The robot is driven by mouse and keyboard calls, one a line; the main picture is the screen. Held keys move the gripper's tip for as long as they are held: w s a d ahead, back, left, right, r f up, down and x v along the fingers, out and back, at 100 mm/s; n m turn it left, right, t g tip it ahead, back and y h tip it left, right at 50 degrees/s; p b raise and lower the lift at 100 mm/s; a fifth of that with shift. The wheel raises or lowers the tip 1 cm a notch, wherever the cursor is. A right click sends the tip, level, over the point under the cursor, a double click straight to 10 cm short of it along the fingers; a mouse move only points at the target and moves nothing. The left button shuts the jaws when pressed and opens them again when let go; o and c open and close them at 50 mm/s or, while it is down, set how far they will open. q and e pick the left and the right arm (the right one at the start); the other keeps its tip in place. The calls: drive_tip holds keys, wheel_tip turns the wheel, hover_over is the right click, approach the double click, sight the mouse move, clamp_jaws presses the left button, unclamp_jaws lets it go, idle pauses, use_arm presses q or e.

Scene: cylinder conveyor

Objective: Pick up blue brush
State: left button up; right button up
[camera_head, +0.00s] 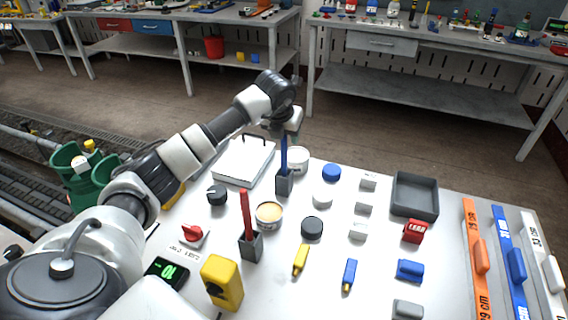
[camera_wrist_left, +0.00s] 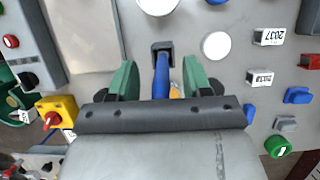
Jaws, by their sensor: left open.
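The blue brush (camera_head: 284,157) stands upright in a small dark grey holder (camera_head: 284,184) near the back of the white table. My left gripper (camera_head: 285,132) is above it, pointing down, at the upper end of the brush. In the left wrist view the blue brush (camera_wrist_left: 162,78) runs between the two green fingers of the gripper (camera_wrist_left: 160,68), with gaps on both sides. The gripper is open, and the brush still sits in its holder (camera_wrist_left: 162,46). My right gripper is not in view.
A red brush (camera_head: 246,212) stands in a similar holder (camera_head: 250,246) closer in. A tan-topped round tin (camera_head: 269,213), a white round container (camera_head: 298,158) and a white lidded box (camera_head: 243,161) are nearby. Cylinders, blocks and a grey tray (camera_head: 414,211) lie to the right.

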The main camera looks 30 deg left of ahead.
use_arm(q)
clamp_jaws()
